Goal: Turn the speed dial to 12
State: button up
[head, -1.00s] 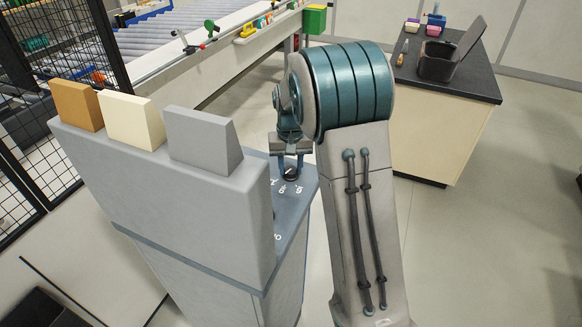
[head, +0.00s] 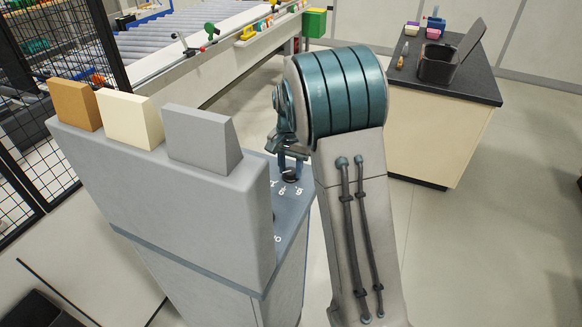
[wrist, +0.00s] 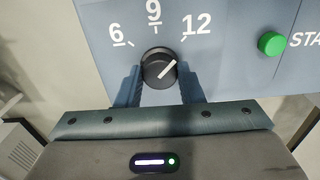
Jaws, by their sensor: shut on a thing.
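The speed dial (wrist: 159,69) is a round black knob with a white pointer line, on the blue-grey panel (wrist: 235,65) in the wrist view. The line points up and to the right, toward the 12 mark (wrist: 196,27). The 9 (wrist: 153,12) is above the dial and the 6 (wrist: 116,34) is at upper left. My gripper (wrist: 159,82) is shut on the dial, one finger on each side of it. In the head view my gripper (head: 292,166) is at the far part of the panel, with the dial (head: 290,178) small and dark between its fingertips.
A green START button (wrist: 271,43) is right of the dial in the wrist view. A tall grey housing (head: 170,190) with orange, cream and grey blocks on top stands left of the panel. A dark-topped table (head: 440,92) is at the right, with open floor between.

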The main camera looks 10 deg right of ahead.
aim_at(291, 172)
jog(key=o, duration=1)
notch_tip(291, 172, up, 14)
jog(key=b, duration=0.1)
jog(key=shift+b, duration=0.3)
jog(key=shift+s, duration=0.15)
jog(key=s+f+n+t, duration=0.1)
jog(key=s+f+n, duration=0.1)
jog(key=s, duration=1.2)
jog(key=s+f+n+t, duration=0.2)
jog(key=s+n, duration=0.3)
jog(key=s, duration=0.8)
jog(key=shift+s+f+t, duration=0.3)
jog(key=shift+s+f, duration=0.1)
jog(key=shift+f, duration=0.2)
